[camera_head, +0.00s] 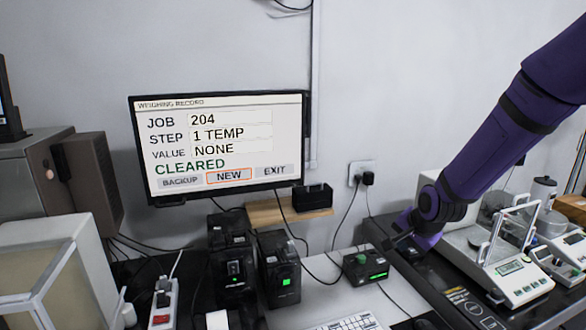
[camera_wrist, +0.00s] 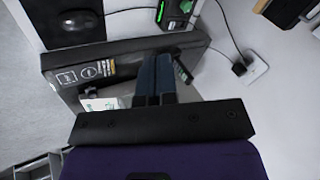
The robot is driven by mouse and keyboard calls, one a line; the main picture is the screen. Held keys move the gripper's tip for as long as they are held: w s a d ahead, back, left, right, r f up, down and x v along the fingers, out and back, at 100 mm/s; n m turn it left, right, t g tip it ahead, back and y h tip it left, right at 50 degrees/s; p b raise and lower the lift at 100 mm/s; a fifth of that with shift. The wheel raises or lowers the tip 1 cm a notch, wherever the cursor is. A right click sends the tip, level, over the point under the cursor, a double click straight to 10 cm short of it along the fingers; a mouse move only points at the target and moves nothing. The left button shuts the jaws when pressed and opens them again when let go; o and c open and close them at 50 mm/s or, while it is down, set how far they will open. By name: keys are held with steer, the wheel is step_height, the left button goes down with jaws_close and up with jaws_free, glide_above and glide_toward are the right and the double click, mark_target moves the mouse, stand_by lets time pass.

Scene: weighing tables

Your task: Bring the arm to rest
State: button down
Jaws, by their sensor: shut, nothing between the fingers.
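My purple arm (camera_head: 480,150) reaches down from the upper right in the head view, its wrist above a long black unit (camera_head: 440,285) with a yellow label. My gripper (camera_wrist: 155,65) shows in the wrist view with its two dark fingers together and nothing between them. The fingers point across the edge of the black unit, which also shows there (camera_wrist: 120,62). I cannot tell whether they touch it. In the head view the fingers are mostly hidden by the wrist.
A balance (camera_head: 505,265) stands right of the arm. A monitor (camera_head: 225,145) reads job 204, step 1 TEMP, value NONE, CLEARED. A small device with a green display (camera_head: 365,267) and a keyboard (camera_head: 350,322) lie left of the black unit. Cables hang from a wall socket (camera_head: 358,173).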

steer(key=s+d+r+n+h, duration=0.2)
steer(key=s+r+n, duration=0.3)
steer(key=s+r, duration=1.05)
steer(key=s+r+n, duration=0.2)
steer(key=s+r, duration=0.1)
steer(key=s, duration=0.4)
steer(key=s+r+n, duration=0.3)
steer(key=s+r, duration=0.1)
steer(key=s, duration=0.4)
steer(key=shift+s+d+r+y, duration=0.15)
steer(key=shift+s+d+y, duration=0.15)
